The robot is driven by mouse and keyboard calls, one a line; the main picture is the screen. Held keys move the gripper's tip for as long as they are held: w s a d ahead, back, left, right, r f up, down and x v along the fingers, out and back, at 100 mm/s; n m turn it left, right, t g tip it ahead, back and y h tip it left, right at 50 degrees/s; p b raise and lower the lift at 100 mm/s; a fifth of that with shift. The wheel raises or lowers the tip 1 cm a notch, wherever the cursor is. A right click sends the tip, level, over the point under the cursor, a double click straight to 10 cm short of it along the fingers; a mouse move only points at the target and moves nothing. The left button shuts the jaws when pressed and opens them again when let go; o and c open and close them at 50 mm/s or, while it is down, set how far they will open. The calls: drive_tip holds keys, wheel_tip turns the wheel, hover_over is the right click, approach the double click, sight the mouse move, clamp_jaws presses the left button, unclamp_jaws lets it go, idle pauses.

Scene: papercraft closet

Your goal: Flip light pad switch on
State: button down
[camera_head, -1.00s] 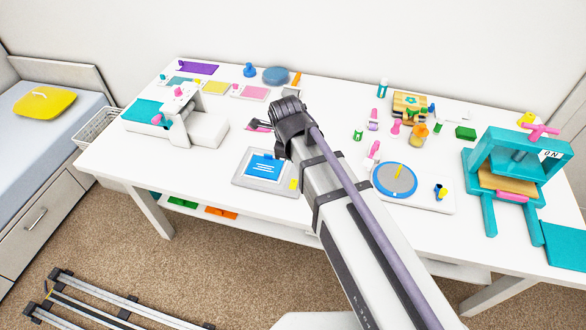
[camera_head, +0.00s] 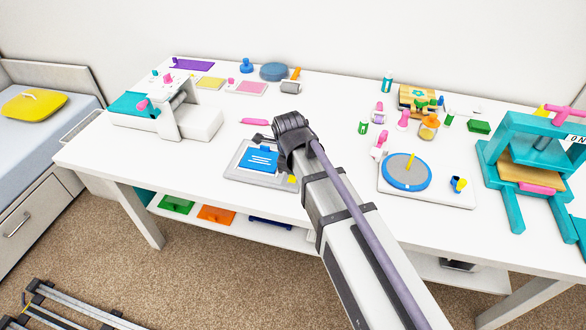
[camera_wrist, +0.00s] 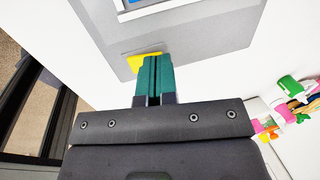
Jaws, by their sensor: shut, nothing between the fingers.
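The light pad (camera_head: 238,175) is a flat grey panel on the white table, with a blue card (camera_head: 259,159) on it. Its yellow switch (camera_head: 291,179) is at the near right corner, beside my arm in the head view. In the wrist view the switch (camera_wrist: 139,61) shows just left of my gripper's teal fingertips (camera_wrist: 156,60), partly covered by them, over the pad's grey surface (camera_wrist: 205,45). My gripper is shut and empty. I cannot tell whether the fingers touch the switch. In the head view my arm hides the fingertips.
A pink tool (camera_head: 253,122) lies behind the pad. A white and teal machine (camera_head: 199,122) stands to the left. A blue round mat (camera_head: 407,172) and a teal press (camera_head: 500,160) are to the right. Bare table lies left of the pad.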

drive_tip(key=shift+w+f, duration=0.15)
drive_tip(key=shift+f, duration=0.05)
drive_tip(key=shift+g, duration=0.3)
drive_tip(key=shift+s+a+r, duration=0.2)
drive_tip(key=shift+s, duration=0.6)
